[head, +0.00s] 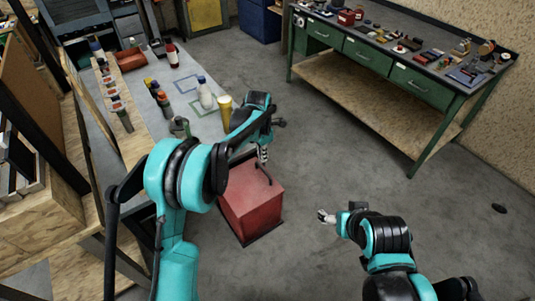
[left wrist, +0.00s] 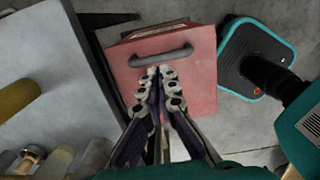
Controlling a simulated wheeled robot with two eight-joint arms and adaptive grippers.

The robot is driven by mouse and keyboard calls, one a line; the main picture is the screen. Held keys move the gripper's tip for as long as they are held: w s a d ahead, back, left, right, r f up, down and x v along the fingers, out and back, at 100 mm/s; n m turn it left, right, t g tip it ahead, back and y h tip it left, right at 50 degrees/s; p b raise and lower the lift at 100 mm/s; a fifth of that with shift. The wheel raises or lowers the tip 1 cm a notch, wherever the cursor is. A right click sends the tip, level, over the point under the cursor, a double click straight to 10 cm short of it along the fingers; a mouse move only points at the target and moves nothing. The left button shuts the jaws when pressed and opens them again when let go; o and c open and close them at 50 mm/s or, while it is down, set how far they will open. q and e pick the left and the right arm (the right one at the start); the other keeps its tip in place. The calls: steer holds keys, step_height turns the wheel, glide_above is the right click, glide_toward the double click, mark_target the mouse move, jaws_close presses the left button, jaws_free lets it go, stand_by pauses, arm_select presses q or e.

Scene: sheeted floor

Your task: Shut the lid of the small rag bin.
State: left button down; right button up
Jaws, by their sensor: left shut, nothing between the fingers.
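The small rag bin (head: 250,213) is a red box on the floor, right of the long bench. Its lid (head: 240,186) appears to lie flat across the top, though my left arm covers part of it; I see no clear gap at its edge. A dark bar handle (head: 264,174) stands on the lid. My left gripper (head: 263,154) is shut and empty just above the lid. In the left wrist view its fingertips (left wrist: 160,72) point at the lid (left wrist: 192,88), close by the handle (left wrist: 160,57); contact is unclear. My right gripper (head: 325,216) hangs right of the bin, its finger opening too small to judge.
A long bench (head: 188,68) with bottles, a yellow cup (head: 224,110) and a green mug (head: 180,127) stands left of the bin. A green workbench (head: 395,82) with tools is at the back right. The floor between is clear.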

arm_select(q)
steer(key=shift+w+d+f+b, duration=0.3)
steer(key=shift+d+f+b, duration=0.1)
steer(key=shift+f, duration=0.6)
steer(key=shift+w+d+f+b, duration=0.35)
steer(key=shift+d+f, duration=0.1)
steer(key=shift+f, duration=0.55)
steer(key=shift+w+d+f+b, duration=0.3)
steer(key=shift+d+f, duration=0.1)
steer(key=shift+f, duration=0.6)
